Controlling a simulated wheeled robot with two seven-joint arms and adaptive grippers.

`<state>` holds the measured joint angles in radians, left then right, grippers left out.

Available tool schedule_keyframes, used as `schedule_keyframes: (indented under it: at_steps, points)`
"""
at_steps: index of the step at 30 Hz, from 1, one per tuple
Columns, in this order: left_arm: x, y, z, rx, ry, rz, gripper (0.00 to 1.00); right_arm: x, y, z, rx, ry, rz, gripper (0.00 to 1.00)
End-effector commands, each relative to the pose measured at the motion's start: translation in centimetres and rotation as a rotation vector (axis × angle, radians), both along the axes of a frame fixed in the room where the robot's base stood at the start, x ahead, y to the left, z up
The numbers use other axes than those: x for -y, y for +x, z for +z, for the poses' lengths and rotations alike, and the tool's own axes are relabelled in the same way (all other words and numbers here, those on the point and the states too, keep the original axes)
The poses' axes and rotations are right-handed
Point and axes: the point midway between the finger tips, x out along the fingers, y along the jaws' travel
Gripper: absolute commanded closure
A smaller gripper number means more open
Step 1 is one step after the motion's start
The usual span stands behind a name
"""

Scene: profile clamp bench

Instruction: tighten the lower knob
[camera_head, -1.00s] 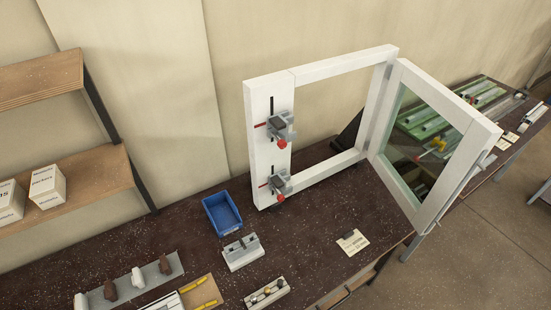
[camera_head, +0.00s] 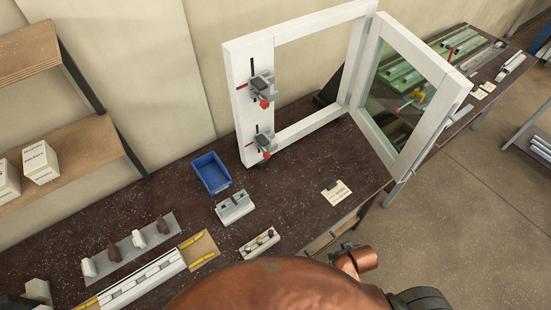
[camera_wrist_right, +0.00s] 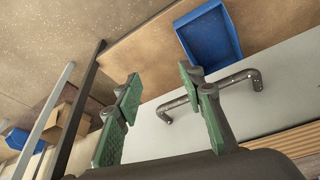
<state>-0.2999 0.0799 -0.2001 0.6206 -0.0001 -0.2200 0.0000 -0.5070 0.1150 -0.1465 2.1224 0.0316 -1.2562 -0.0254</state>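The lower clamp (camera_head: 262,142) sits on the left post of the white frame (camera_head: 242,95), with its red lower knob (camera_head: 266,154) facing out. A matching upper clamp (camera_head: 263,86) with its own red knob (camera_head: 264,103) is above it. Beyond the fingers are a grey panel with a bar handle (camera_wrist_right: 208,92) and a blue bin. Neither gripper's fingers show in the head view. My copper-coloured arm fills its bottom edge.
A blue bin (camera_head: 211,173), a grey block (camera_head: 235,207) and a small holder (camera_head: 260,243) stand on the dark bench before the frame. A paper card (camera_head: 336,193) lies to the right. The glazed sash (camera_head: 410,100) stands swung open at the right.

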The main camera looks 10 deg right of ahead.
Motion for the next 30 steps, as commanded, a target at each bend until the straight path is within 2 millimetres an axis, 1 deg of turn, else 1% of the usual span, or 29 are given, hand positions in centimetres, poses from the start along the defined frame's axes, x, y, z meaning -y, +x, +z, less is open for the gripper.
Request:
schedule_keyframes:
  at_steps: [1, 6, 8, 9, 10, 12, 20, 23, 26, 27, 29, 30]
  points:
    - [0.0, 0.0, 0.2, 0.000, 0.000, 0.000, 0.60, 0.0, 0.0, 1.8, 0.010, -0.001, 0.000, 0.64]
    - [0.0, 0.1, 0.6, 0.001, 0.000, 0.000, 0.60, 0.0, 0.0, 6.5, 0.038, -0.001, 0.003, 0.64]
    - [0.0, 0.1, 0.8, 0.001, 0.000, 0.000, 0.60, -0.2, 0.1, 8.2, 0.056, 0.002, 0.010, 0.64]
    - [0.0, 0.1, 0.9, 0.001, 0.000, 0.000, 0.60, -0.5, 0.5, 9.4, 0.076, 0.007, 0.021, 0.64]
    - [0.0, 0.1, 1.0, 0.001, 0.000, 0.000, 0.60, -1.0, 1.3, 10.4, 0.105, 0.015, 0.038, 0.64]
    - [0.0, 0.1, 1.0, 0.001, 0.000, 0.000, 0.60, -2.3, 3.3, 11.4, 0.170, 0.038, 0.079, 0.64]
    - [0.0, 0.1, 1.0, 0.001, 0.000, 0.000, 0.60, -6.7, 10.0, 13.0, 0.382, 0.111, 0.194, 0.64]
    - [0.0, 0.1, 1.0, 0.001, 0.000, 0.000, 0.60, -8.5, 12.8, 14.0, 0.480, 0.143, 0.235, 0.64]
    - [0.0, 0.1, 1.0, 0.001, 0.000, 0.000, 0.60, -10.9, 16.1, 15.5, 0.606, 0.184, 0.279, 0.64]
    - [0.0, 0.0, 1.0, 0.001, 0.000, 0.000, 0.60, -11.9, 17.6, 16.4, 0.670, 0.202, 0.297, 0.64]
    - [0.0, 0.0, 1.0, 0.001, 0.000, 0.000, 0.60, -13.5, 19.9, 17.9, 0.771, 0.230, 0.319, 0.64]
    - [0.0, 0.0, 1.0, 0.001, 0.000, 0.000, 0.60, -14.5, 21.4, 19.1, 0.844, 0.248, 0.329, 0.64]
